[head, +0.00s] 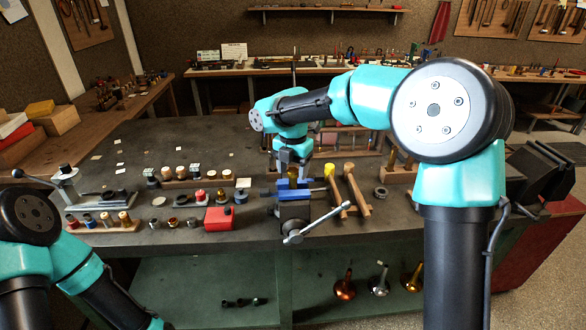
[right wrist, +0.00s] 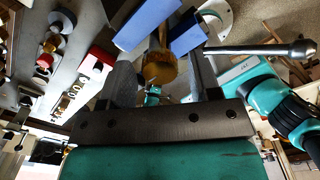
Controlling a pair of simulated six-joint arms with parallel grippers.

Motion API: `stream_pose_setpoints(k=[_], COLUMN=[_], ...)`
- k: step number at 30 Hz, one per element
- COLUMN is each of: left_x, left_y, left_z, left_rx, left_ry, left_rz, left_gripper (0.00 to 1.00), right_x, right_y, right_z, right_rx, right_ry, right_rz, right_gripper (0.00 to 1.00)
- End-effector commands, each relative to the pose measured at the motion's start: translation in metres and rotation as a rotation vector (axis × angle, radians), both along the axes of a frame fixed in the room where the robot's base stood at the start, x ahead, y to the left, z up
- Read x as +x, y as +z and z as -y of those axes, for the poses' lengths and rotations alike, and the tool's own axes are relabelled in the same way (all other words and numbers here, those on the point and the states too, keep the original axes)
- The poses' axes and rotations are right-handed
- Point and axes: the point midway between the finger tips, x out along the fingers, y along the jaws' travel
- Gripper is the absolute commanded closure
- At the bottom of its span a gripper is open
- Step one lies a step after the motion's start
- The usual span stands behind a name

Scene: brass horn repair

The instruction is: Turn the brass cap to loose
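The brass cap (right wrist: 158,72) shows in the right wrist view as a round amber-gold piece on a stem between the blue vise jaws (right wrist: 145,22). My right gripper (right wrist: 161,62) is open, with one dark finger on each side of the cap and visible gaps. In the head view my right gripper (head: 293,160) points down over the blue vise (head: 292,196) at the bench's front; the cap is mostly hidden there. I cannot read the cap's turn or any loose mark. My left arm is at the lower left, its gripper out of frame.
Two wooden-handled mallets (head: 350,190) lie right of the vise, and its bar handle (head: 317,225) sticks out in front. A red box (head: 219,218) and several small parts stand to the left. A metal ring (head: 381,192) lies to the right.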

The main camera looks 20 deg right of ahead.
Motion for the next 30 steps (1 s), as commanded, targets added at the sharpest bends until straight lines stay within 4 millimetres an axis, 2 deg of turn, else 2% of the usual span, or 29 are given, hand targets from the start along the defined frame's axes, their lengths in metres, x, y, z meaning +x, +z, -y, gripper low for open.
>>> stream_pose_setpoints(k=[9,14,20,30], left_x=[0.0,0.0,0.0,0.0], left_y=[0.0,0.0,0.0,0.0], left_z=[0.0,0.0,0.0,0.0], left_rx=[0.0,0.0,0.0,0.0], left_ry=[0.0,0.0,0.0,0.0], left_rz=[0.0,0.0,0.0,0.0], left_gripper=[1.0,1.0,1.0,1.0], right_x=[0.0,0.001,0.001,0.001], right_y=[0.001,0.01,0.038,0.104], right_z=[0.0,0.0,0.0,0.0], right_rx=[0.001,0.001,0.001,0.002], right_ry=[0.0,-0.001,-0.001,-0.001], right_rz=[0.001,0.004,0.004,0.004], right_gripper=[0.39,0.39,0.39,0.39])
